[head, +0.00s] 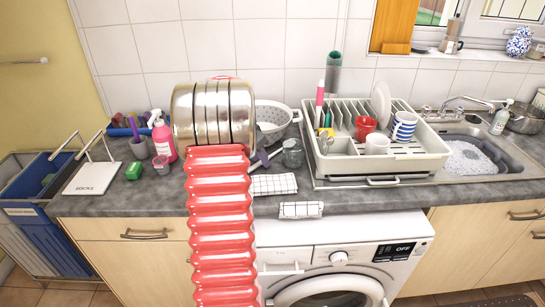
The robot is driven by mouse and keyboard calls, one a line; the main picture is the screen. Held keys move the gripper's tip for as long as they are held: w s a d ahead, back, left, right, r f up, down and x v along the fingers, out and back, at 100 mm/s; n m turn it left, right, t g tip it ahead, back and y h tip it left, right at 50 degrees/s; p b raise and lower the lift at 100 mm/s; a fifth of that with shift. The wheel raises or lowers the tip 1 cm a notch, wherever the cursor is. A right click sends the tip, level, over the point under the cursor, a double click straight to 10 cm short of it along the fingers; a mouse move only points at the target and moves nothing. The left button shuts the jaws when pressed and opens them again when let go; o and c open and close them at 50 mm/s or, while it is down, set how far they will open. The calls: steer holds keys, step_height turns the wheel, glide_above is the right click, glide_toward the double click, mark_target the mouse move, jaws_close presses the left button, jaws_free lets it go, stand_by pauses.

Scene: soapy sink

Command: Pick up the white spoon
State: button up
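I cannot make out a clearly white spoon in the head view. Some pale grey, spoon-like utensils (325,138) stand in the cutlery holder at the front left of the white dish rack (436,159); they are too small to tell their exact colour. My gripper is not visible. A red ribbed column topped by a shiny metal drum, seemingly part of my arm, covers the centre-left of the counter and hides what lies behind it.
A white colander (272,118), a glass jar (293,153) and a checked cloth (274,184) are right of the drum. A red cup (365,126) and striped mug (404,126) sit in the rack. The sink (468,158) holds suds. A pink bottle (162,140) stands left.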

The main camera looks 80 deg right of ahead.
stand_by(0.3)
jaws_close()
stand_by(0.3)
